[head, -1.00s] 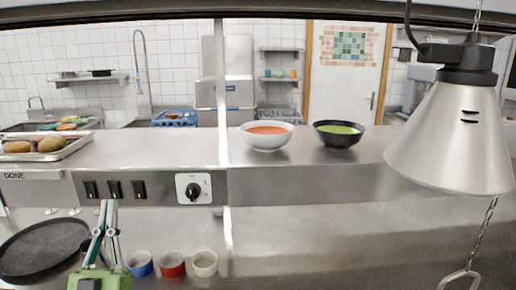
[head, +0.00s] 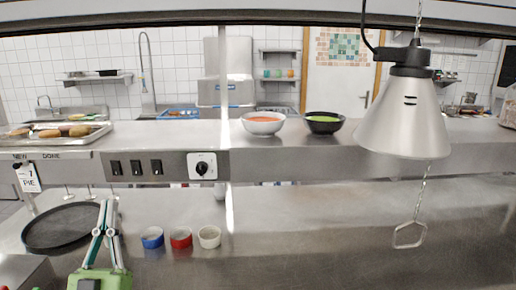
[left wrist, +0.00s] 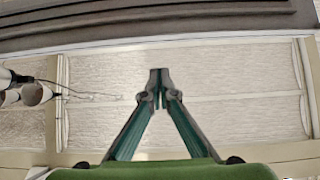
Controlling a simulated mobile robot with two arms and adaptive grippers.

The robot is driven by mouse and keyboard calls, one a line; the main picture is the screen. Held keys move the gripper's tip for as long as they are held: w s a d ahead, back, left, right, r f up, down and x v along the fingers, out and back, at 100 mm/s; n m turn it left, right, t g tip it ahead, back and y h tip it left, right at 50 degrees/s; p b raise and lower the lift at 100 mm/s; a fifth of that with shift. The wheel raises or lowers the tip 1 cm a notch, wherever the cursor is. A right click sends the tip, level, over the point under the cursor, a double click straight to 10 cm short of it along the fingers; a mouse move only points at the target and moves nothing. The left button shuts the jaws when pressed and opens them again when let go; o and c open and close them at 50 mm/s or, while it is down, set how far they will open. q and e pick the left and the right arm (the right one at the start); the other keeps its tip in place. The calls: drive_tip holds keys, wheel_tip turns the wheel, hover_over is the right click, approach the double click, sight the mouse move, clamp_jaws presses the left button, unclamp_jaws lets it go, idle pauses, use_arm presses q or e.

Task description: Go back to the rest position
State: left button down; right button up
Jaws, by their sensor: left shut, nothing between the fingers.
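My left gripper (head: 105,215) shows at the lower left of the head view, pointing up, with its green body at the bottom edge. Its fingertips meet in the left wrist view (left wrist: 159,76), with nothing between them. It stands in front of the steel counter, between a dark round pan (head: 62,228) and a blue ramekin (head: 152,237). The left wrist view looks toward pale textured panels (left wrist: 200,70) and holds no counter objects. My right gripper is in neither view.
A red ramekin (head: 181,238) and a white one (head: 209,236) stand right of the blue one. The shelf above holds a white bowl (head: 263,124), a black bowl (head: 324,123) and a food tray (head: 85,139). A heat lamp (head: 404,115) hangs at right. The counter's right side is clear.

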use_arm(q)
wheel_tip(320, 180, down, 25)
drive_tip(key=s+d+g, duration=0.2)
drive_tip(key=g, duration=1.1)
drive_tip(key=s+d+f+m+g+h, duration=0.1)
drive_tip(key=s+d+f+g, duration=0.1)
drive_tip(key=s+f+g, duration=0.45)
drive_tip(key=s+d+f+m+g, duration=0.1)
drive_tip(key=s+d+f, duration=0.25)
drive_tip(key=s, duration=0.65)
drive_tip(key=s+d+f+m+g+h, duration=0.1)
drive_tip(key=s+f+g, duration=0.4)
drive_tip(key=s, duration=0.4)
wheel_tip(320, 180, down, 34)
drive_tip(key=s+b, duration=0.2)
drive_tip(key=b, duration=0.4)
drive_tip(key=s+a+f+b, duration=0.1)
drive_tip(key=s+f+b, duration=0.1)
drive_tip(key=s+f, duration=0.6)
drive_tip(key=s+a+f+g+b, duration=0.1)
drive_tip(key=s+f+b, duration=0.1)
drive_tip(key=s+f, duration=0.6)
wheel_tip(320, 180, down, 4)
drive_tip(key=shift+a+r+y, duration=0.25)
drive_tip(key=shift+a+y, duration=0.05)
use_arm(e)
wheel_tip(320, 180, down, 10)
